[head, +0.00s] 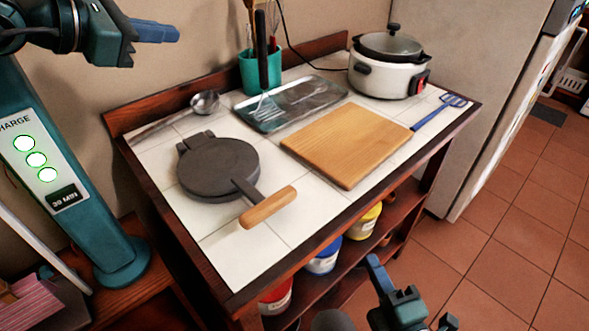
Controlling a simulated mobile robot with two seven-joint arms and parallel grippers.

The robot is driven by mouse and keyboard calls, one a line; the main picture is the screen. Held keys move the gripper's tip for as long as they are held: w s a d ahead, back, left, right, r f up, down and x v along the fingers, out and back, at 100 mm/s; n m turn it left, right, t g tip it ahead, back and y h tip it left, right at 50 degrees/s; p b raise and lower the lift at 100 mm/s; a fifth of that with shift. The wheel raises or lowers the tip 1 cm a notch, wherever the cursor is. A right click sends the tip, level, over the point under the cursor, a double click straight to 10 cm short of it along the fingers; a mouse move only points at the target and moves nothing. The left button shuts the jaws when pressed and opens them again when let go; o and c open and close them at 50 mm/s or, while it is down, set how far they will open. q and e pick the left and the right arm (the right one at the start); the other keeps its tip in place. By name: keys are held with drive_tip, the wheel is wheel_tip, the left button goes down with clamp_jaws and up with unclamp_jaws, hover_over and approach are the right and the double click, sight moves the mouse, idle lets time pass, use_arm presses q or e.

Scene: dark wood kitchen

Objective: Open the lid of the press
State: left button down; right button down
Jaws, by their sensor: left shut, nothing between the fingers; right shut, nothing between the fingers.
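The press (219,166) is a round dark grey iron with a wooden handle (267,207) that points to the front right. It lies on the left part of the tiled counter, and its lid is down. A hinge shows at its back left. My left gripper (155,32) is shut and empty, high at the upper left, well apart from the press. My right gripper (376,272) is shut and empty, low in front of the counter edge, to the right of and below the handle.
A wooden cutting board (346,143) lies right of the press. Behind are a ladle (204,103), a metal tray (290,102) and a teal utensil cup (259,71). A slow cooker (386,66) and a blue spatula (436,112) are at the right. Bare tiles surround the handle.

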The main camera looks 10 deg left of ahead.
wheel_tip(320, 180, up, 2)
drive_tip(key=a+n+y, duration=0.3)
drive_tip(key=n, duration=0.6)
drive_tip(key=n+g+y, duration=0.3)
drive_tip(key=n+y, duration=0.2)
drive_tip(key=n, duration=0.9)
approach(285, 208)
drive_tip(key=x, duration=0.2)
drive_tip(key=f+x, duration=0.1)
drive_tip(key=x, duration=0.4)
drive_tip(key=shift+w+a+f, duration=0.1)
drive_tip(key=shift+w+f, duration=0.15)
drive_tip(key=shift+f, duration=0.1)
drive_tip(key=shift+r, duration=0.1)
drive_tip(key=shift+a+r+g, duration=0.15)
drive_tip(key=shift+r+g, duration=0.15)
drive_tip(key=shift+r, duration=0.5)
